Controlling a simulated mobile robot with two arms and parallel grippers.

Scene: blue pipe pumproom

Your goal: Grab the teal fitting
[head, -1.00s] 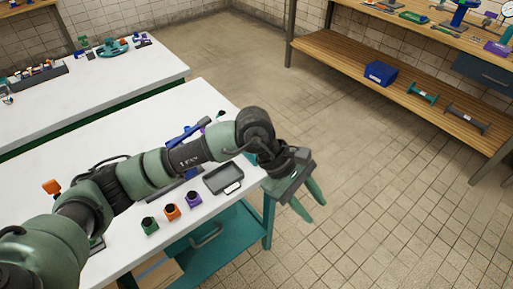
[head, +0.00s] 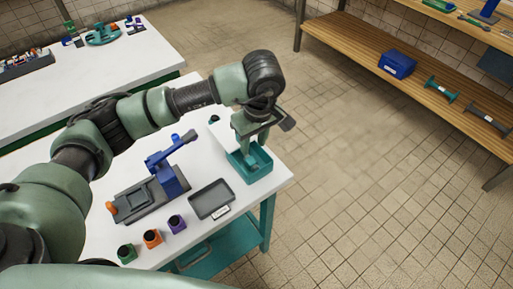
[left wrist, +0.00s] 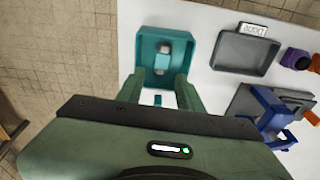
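A teal bin (head: 262,168) stands at the table's far right corner, and it also shows in the left wrist view (left wrist: 143,42). Inside it lies a small rounded fitting (left wrist: 162,57), teal with a pale grey part. In the head view my arm and gripper hide it. My left gripper (head: 243,148) points down over the bin. In the left wrist view its two fingers (left wrist: 158,92) are apart with nothing held, at the bin's near side. A small teal patch (left wrist: 158,99) shows between them; I cannot tell what it is. My right gripper is not in view.
A grey tray (head: 212,199) is beside the bin. A blue clamp-like device (head: 168,165) and green (head: 127,253), orange (head: 152,238) and purple (head: 177,223) pieces are on the table. A wooden shelf holds a blue box (head: 397,65) and a teal dumbbell-shaped part (head: 441,89).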

